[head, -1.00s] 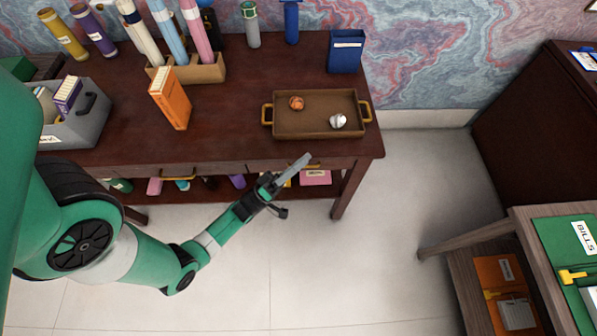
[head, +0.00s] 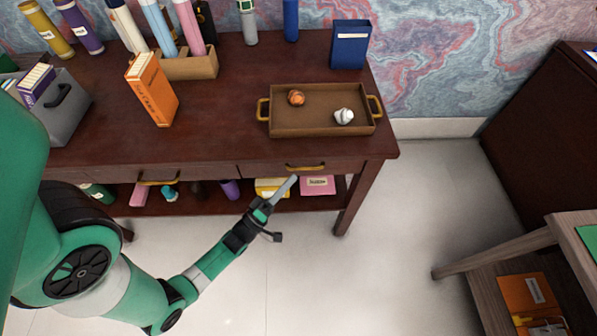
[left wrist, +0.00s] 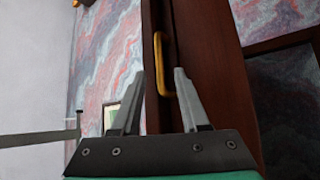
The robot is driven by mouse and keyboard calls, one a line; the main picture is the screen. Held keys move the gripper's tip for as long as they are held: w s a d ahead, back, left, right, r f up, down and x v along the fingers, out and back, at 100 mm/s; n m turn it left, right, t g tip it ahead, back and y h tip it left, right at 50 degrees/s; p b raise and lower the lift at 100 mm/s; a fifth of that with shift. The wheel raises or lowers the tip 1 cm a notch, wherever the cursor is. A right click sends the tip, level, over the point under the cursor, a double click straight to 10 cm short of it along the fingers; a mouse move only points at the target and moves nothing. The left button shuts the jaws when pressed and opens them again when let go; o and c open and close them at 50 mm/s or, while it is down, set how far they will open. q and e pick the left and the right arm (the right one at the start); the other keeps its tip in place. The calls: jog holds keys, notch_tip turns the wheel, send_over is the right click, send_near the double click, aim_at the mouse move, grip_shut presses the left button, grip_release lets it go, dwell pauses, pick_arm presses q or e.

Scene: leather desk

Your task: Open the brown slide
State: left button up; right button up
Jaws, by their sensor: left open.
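The dark brown desk has two front drawers that look flush with its front. The right drawer (head: 262,171) has a brass handle (head: 305,167), and the left drawer (head: 110,174) has a brass handle (head: 160,181). My left gripper (head: 290,184) is open and empty, just in front of and below the right drawer's handle in the head view. In the left wrist view the handle (left wrist: 161,60) appears as an upright yellow bar, beyond and between the two spread fingers (left wrist: 158,88). I cannot tell whether they touch it. My right gripper is not in view.
A lower shelf holds a pink item (head: 318,187). A wooden side table (head: 500,248) stands right; floor between is clear.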

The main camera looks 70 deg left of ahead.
pick_arm(q)
jog(key=x, duration=0.4)
jog(key=shift+w, duration=0.1)
jog(key=shift+d, duration=0.1)
jog(key=c, duration=0.6)
grip_shut()
jog(key=shift+f, duration=0.15)
dwell(0.4)
